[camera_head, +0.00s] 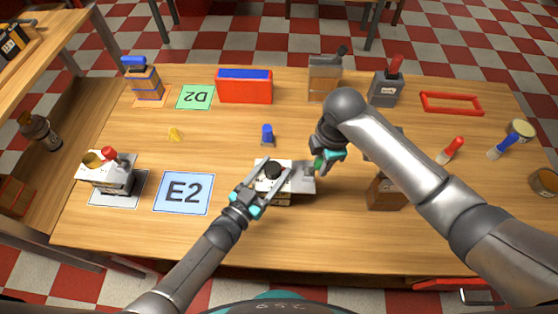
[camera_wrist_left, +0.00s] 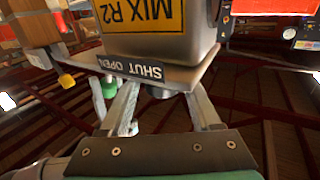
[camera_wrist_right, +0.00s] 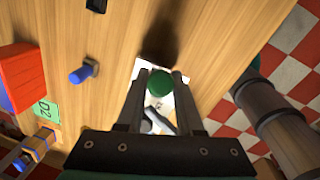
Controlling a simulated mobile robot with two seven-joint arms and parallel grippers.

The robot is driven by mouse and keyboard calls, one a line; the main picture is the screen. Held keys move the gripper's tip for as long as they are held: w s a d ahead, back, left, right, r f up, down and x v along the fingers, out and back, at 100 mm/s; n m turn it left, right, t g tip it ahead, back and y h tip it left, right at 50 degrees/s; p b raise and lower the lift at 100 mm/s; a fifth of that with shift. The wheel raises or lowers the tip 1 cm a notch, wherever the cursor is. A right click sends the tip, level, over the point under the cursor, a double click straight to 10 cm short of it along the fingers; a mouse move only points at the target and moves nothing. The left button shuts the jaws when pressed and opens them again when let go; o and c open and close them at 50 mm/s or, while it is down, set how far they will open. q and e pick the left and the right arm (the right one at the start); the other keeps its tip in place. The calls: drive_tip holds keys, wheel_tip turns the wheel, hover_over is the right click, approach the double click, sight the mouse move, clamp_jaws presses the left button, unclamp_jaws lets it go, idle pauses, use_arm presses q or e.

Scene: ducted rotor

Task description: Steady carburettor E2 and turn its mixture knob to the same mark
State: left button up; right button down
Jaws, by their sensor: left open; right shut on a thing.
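A pale carburettor (camera_head: 300,183) stands right of the blue E2 card (camera_head: 184,193). It has a black round part (camera_head: 273,169) on top and a green knob (camera_head: 318,166) at its right; the green knob also shows in the right wrist view (camera_wrist_right: 159,83). My left gripper (camera_head: 263,186) is open, with its fingers at the carburettor's front left. The left wrist view shows a block labelled MIX R2 (camera_wrist_left: 150,15) and a plate reading SHUT OPEN (camera_wrist_left: 135,69) close above the fingers. My right gripper (camera_wrist_right: 160,95) is shut on the green knob. The knob's mark cannot be read.
Another carburettor (camera_head: 112,178) with a red knob stands at the left on a grey mat. A green D2 card (camera_head: 195,97), red box (camera_head: 244,86), blue-topped peg (camera_head: 267,134) and red frame (camera_head: 451,103) lie further back.

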use_arm(q)
drive_tip(key=v, duration=0.8)
drive_tip(key=shift+s, duration=0.2)
drive_tip(key=shift+a, duration=0.1)
use_arm(e)
drive_tip(key=shift+d, duration=0.1)
drive_tip(key=shift+c, duration=2.4)
unclamp_jaws()
